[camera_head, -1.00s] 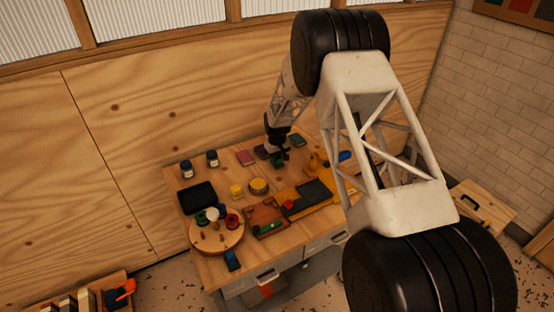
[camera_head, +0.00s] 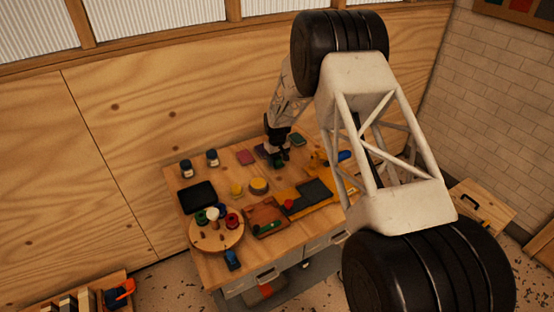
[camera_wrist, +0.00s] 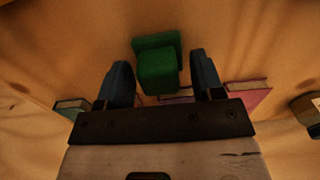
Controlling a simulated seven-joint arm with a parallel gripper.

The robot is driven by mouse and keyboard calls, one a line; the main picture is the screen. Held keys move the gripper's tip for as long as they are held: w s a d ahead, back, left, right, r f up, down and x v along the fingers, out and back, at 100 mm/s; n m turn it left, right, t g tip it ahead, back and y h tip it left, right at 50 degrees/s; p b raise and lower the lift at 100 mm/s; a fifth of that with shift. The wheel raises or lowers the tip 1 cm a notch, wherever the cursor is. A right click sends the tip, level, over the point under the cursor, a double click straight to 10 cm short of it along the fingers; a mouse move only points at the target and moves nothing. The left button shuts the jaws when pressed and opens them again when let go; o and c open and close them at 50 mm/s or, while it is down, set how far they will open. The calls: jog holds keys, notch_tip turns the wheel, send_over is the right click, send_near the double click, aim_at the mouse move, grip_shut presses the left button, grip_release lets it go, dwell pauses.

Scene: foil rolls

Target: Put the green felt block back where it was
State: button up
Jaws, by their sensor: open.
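The green felt block (camera_wrist: 157,68) shows in the wrist view as a wider green piece with a smaller cube-like part nearer the camera. It lies between the two dark blue fingers of my gripper (camera_wrist: 162,78), with a visible gap on each side. My gripper is open. In the head view my gripper (camera_head: 279,159) is low over the back of the workbench, at the dark purple pad (camera_head: 262,151); the block is too small and dark there to make out clearly. In the wrist view the purple pad (camera_wrist: 175,98) is mostly hidden behind the block and gripper.
A pink pad (camera_head: 245,157) and a dark green pad (camera_head: 298,139) lie on either side of the purple pad. A yellow roll (camera_head: 258,186), a round wooden turntable (camera_head: 217,240) and a black tray (camera_head: 197,196) stand nearer the front and left.

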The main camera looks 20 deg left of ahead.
aim_at(278, 157)
notch_tip(278, 157, up, 12)
dwell(0.7)
jog(key=shift+r, duration=0.2)
dwell(0.7)
jog(key=s+d+r+m, duration=0.1)
jog(key=s+d+r, duration=0.3)
jog(key=d+r, duration=0.4)
jog(key=s+d+r+m, duration=0.1)
jog(key=s+d+r, duration=0.3)
jog(key=d+r, duration=0.35)
jog(key=s+d+r+m+t, duration=0.1)
jog(key=s+d+r+m, duration=0.2)
jog(key=s+d+r, duration=1)
jog(key=s+d+m, duration=0.1)
jog(key=s+d, duration=0.4)
jog(key=s, duration=0.6)
jog(key=s+d+m+t, duration=0.1)
jog(key=s+d, duration=0.4)
jog(key=s, duration=0.6)
jog(key=s+d+m, duration=0.2)
jog(key=s+d, duration=0.4)
jog(key=s, duration=0.6)
jog(key=shift+f+t, duration=0.3)
jog(key=shift+f, duration=0.05)
